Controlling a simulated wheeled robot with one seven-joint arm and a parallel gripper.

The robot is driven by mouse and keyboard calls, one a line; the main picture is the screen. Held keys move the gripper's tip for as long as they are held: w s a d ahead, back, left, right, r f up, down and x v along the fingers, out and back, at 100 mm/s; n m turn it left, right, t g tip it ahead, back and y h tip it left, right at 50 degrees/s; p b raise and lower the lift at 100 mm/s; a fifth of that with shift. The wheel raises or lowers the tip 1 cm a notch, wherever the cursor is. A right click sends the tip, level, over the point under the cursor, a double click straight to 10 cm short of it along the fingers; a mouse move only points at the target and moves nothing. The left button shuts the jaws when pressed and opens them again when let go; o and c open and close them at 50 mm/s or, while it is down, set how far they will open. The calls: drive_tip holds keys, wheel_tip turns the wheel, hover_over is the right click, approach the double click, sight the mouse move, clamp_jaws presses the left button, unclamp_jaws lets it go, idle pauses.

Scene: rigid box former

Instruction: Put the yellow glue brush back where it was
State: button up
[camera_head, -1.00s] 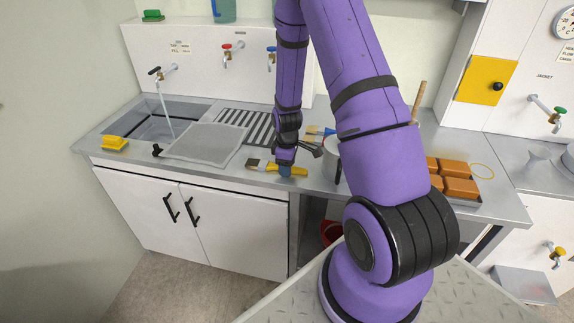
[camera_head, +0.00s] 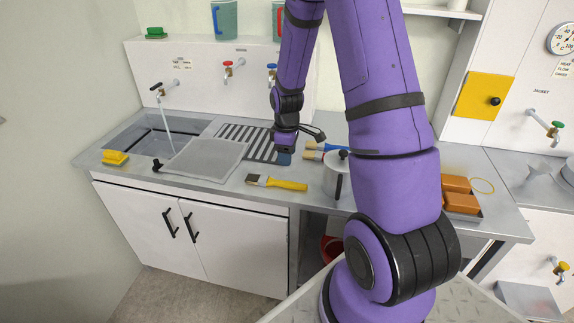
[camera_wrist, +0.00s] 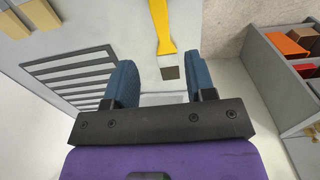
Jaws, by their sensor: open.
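The yellow glue brush (camera_head: 283,185) lies flat on the grey counter near its front edge, bristles to the left. In the wrist view its yellow handle (camera_wrist: 160,26) runs down from the top edge to dark bristles beyond and between my fingers. My gripper (camera_head: 285,159) is open, with blue fingers apart and nothing between them. In the head view it is above and behind the brush, apart from it. Other brushes (camera_head: 318,146) with blue parts lie behind, partly hidden by my arm.
A lidded pot (camera_head: 332,180) stands right of the yellow brush. A mesh-topped panel (camera_head: 205,158) lies to the left, before a striped black grating (camera_head: 262,147) and a sink (camera_head: 150,140) with running water. Orange blocks (camera_head: 458,202) sit at the right. A yellow sponge-like block (camera_head: 115,158) is far left.

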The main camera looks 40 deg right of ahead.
drive_tip(key=s+a+r+m+t, duration=0.1)
drive_tip(key=s+a+r+m, duration=0.2)
drive_tip(key=r, duration=0.7)
drive_tip(key=s+a+r+t, duration=0.1)
drive_tip(key=s+a+r, duration=0.3)
drive_tip(key=r, duration=0.6)
drive_tip(key=s+a+r+m+t, duration=0.1)
drive_tip(key=s+a+r, duration=0.2)
drive_tip(key=s+r, duration=0.1)
drive_tip(key=s+a+r+m+t, duration=0.1)
drive_tip(key=s+a+r+m, duration=0.1)
drive_tip(key=s+r, duration=0.2)
drive_tip(key=s+a+r+m+t, duration=0.1)
drive_tip(key=s+a+r, duration=0.2)
drive_tip(key=s, duration=0.5)
drive_tip(key=shift+s+a+r+m, duration=0.3)
drive_tip(key=shift+r, duration=0.2)
